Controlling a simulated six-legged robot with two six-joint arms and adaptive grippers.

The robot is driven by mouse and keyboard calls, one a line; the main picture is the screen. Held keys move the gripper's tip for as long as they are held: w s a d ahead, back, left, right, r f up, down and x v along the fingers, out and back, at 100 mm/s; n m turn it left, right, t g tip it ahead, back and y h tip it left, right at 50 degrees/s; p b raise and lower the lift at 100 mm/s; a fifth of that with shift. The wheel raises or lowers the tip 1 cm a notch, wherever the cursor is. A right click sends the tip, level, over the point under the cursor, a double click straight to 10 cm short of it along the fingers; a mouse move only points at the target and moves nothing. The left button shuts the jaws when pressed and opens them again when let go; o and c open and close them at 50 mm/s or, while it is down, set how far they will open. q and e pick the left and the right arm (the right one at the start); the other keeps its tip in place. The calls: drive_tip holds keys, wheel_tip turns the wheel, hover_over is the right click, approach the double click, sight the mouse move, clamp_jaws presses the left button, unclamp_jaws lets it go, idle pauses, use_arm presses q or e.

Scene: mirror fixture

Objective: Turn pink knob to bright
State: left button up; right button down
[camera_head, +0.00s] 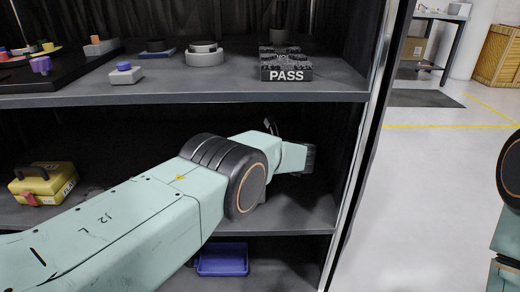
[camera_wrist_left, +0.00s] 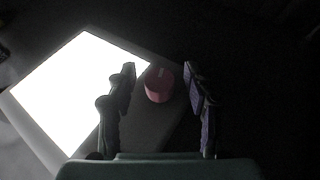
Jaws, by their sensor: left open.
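The pink knob (camera_wrist_left: 159,86) is a short round cylinder with a lighter mark on its top. It stands on a grey housing beside a brightly glowing white panel (camera_wrist_left: 70,95) in the left wrist view. My left gripper (camera_wrist_left: 159,74) is open, with one finger on each side of the knob and a dark gap showing on both sides. How far the fingertips are above the knob I cannot tell. In the head view my left gripper (camera_head: 297,158) reaches into the middle shelf, and the arm hides the knob and panel. My right gripper is out of view.
The upper shelf (camera_head: 210,88) holds a block marked PASS (camera_head: 287,75) and several small knobs and buttons. A yellow case (camera_head: 43,184) sits at the left on the middle shelf. A blue bin (camera_head: 222,261) lies below. The cabinet's right post (camera_head: 362,150) is close to my gripper.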

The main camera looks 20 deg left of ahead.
use_arm(q)
drive_tip(key=v, duration=0.7)
idle(0.4)
